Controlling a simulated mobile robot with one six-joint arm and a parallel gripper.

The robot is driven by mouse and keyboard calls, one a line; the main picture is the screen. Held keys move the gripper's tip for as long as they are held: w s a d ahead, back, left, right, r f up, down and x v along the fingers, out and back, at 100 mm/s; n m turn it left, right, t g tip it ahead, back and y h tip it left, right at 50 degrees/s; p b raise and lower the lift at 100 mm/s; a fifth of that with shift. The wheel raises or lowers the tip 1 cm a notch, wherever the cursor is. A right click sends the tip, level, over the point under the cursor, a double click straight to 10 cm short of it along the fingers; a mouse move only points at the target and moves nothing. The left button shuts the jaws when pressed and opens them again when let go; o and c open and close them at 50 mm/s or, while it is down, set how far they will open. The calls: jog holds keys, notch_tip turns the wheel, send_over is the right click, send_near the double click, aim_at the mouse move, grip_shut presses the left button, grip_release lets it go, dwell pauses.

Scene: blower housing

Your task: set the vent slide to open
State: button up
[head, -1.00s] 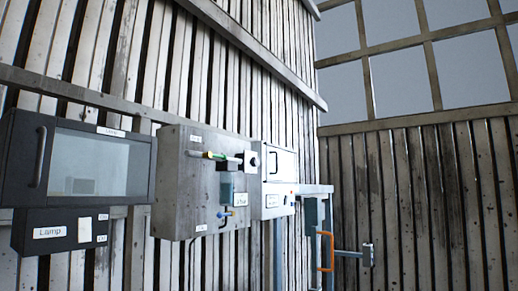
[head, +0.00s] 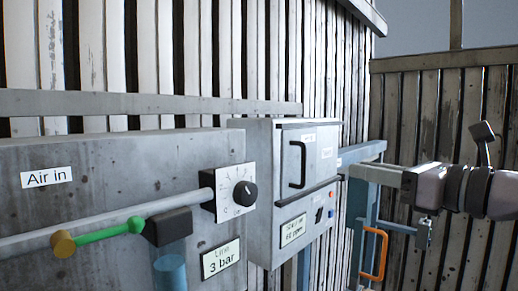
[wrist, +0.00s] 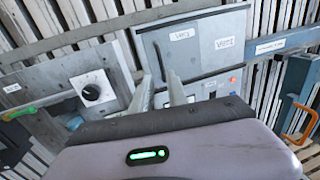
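A grey box (head: 262,150) with a door and a black vertical handle (head: 297,164) hangs on the wall. Small white labels on its door are hard to read; the right one seems to say "Vent" in the wrist view (wrist: 225,43). A dark bar (head: 306,192) runs along under the door. I cannot tell for sure which part is the vent slide or its setting. My gripper (head: 352,172) is to the right of the box in the head view, pointing left. In the wrist view its two fingers (wrist: 162,80) are apart and empty, in front of the box.
Left of it is a wider panel (head: 95,162) with a black knob (head: 245,193), a pipe and a green lever (head: 108,232). A blue frame (head: 362,200) with an orange handle (head: 374,255) stands right, behind my arm.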

aim_at(305, 160)
jog(key=p+x, duration=0.3)
jog(key=x, duration=1.2)
jog(key=shift+w+a+f, duration=0.15)
jog(key=shift+w+a, duration=0.05)
jog(key=shift+w, duration=0.15)
jog(key=shift+s, duration=0.2)
jog(key=shift+c, duration=0.5)
grip_shut()
